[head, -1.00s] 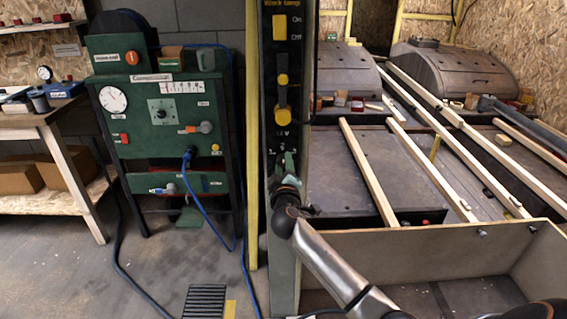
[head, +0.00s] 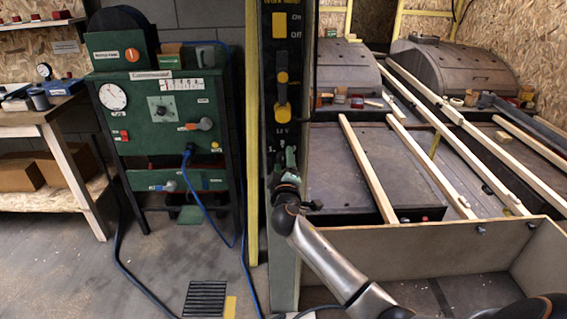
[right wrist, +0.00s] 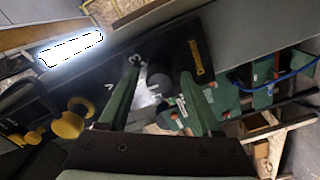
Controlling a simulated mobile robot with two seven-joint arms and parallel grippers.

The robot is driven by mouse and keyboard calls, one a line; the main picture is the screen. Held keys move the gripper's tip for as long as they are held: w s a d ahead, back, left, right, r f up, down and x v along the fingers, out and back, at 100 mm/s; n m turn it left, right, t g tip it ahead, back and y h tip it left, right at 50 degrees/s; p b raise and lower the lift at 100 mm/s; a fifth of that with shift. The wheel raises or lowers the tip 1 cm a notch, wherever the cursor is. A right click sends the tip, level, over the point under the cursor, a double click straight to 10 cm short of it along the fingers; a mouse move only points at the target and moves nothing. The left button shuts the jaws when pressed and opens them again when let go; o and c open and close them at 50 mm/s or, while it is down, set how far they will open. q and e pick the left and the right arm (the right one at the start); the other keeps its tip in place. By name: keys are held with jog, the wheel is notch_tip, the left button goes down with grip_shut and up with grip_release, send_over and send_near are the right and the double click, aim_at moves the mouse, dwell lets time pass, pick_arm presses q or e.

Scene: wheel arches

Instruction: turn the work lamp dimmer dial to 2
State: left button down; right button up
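The work lamp panel (head: 268,95) is a tall black strip on a grey post in the head view. My right gripper (head: 284,160) is at its lower end and covers the dimmer dial there. In the right wrist view a round grey dial (right wrist: 158,80) shows between the green fingers of my right gripper (right wrist: 158,92), beside the yellow word "Dimmer" (right wrist: 201,57). The fingers are apart, one on each side of the dial; I cannot tell whether they touch it. A "3" mark (right wrist: 135,58) shows near the left fingertip. The dial's pointer is not clear. My left gripper is out of view.
Above the dial are a yellow On/Off switch (head: 279,26) and yellow knobs (head: 282,95). A lit white lamp (right wrist: 70,49) shows in the right wrist view. A green machine (head: 160,125) stands left of the post, and a wooden-walled bed (head: 430,250) lies right.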

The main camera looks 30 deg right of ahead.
jog(key=shift+o, duration=0.3)
jog(key=shift+s+a, duration=0.15)
jog(key=shift+s, duration=0.1)
jog(key=v, duration=1.2)
jog(key=s+a+f+g+y+p, duration=0.25)
jog(key=s+a+f+y, duration=0.2)
jog(key=f, duration=0.25)
jog(key=s+a+f+g+y+p, duration=0.1)
jog(key=s+a+f+y+p, duration=0.3)
jog(key=f, duration=0.4)
jog(key=s+a+f+m+g+y+p, duration=0.1)
jog(key=s+a+f, duration=0.1)
jog(key=s, duration=0.5)
jog(key=s+a+f+m+g+y+p, duration=0.1)
jog(key=s+a+f+m+y+p, duration=0.1)
jog(key=s+a, duration=0.3)
jog(key=s+f, duration=0.1)
jog(key=s, duration=0.2)
jog(key=shift+s+y, duration=0.1)
jog(key=shift+y, duration=0.15)
